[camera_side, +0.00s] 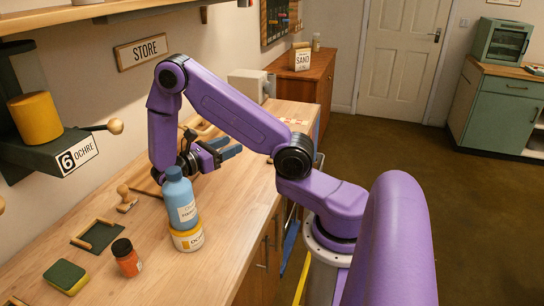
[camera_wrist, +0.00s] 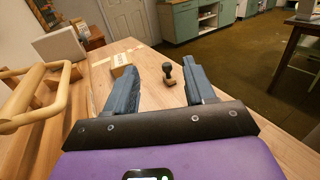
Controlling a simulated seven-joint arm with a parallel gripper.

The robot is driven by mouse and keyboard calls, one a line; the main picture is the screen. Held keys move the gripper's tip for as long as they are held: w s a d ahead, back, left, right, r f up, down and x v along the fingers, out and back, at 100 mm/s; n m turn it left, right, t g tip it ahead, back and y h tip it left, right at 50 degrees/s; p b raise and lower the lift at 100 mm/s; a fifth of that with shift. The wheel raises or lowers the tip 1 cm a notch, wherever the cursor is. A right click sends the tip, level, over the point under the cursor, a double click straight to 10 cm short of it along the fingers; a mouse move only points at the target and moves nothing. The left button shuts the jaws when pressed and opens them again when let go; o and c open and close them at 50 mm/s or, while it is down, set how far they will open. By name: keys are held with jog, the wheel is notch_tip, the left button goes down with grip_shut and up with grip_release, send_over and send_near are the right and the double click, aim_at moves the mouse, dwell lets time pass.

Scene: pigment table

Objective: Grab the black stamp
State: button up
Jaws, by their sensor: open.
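The fingers are apart with nothing held. In the side view my gripper (camera_side: 226,148) is low over the bench, pointing right. I cannot make out the black stamp in the side view; my arm may hide it.
A small wooden block (camera_wrist: 121,64) lies left of the stamp. A wooden rack (camera_wrist: 38,100) stands at the left.

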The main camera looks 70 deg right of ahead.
notch_tip(320, 180, down, 7)
jog(key=x, duration=1.2)
jog(key=shift+f, duration=0.1)
jog(key=shift+f+x, duration=0.2)
jog(key=shift+x, duration=2.45)
jog(key=c, duration=1)
